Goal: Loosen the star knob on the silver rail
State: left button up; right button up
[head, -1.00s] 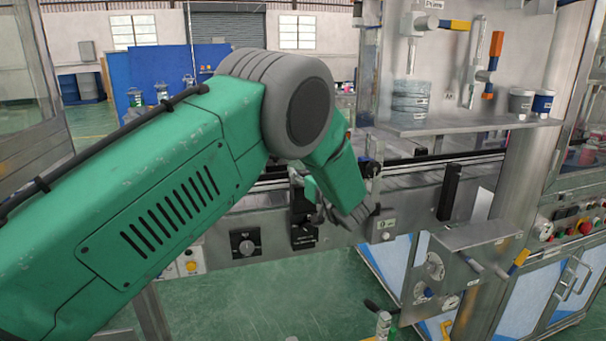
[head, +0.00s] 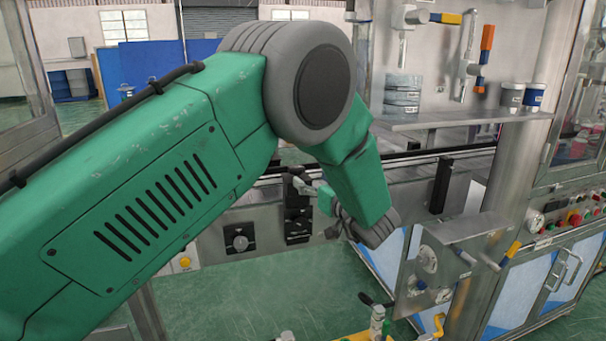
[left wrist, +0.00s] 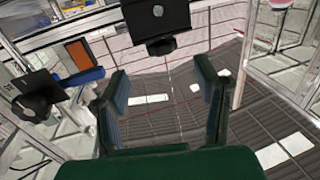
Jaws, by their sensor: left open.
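The silver rail (head: 265,215) runs across the middle of the head view. A dark round knob (head: 240,240) sits on a plate on its front face. Right of it is a black block (head: 297,225), partly behind my left gripper (head: 318,207). Which of these is the star knob I cannot tell. In the left wrist view my left gripper (left wrist: 160,70) is open and empty. A black block with a round grey spot (left wrist: 157,25) lies beyond the fingertips, apart from them. A dark knob (left wrist: 35,97) shows at the left. My right gripper is not in view.
A metal shelf (head: 450,120) with cups stands above the rail at the right. A bracket plate with handles (head: 465,230) juts out below. A control panel with buttons (head: 575,218) is at far right. Green floor (head: 260,290) is open below the rail.

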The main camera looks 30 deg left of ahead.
pick_arm(q)
jog(key=v, duration=0.3)
jog(key=shift+s+d, duration=0.15)
jog(key=shift+d, duration=0.25)
jog(key=shift+f, duration=0.15)
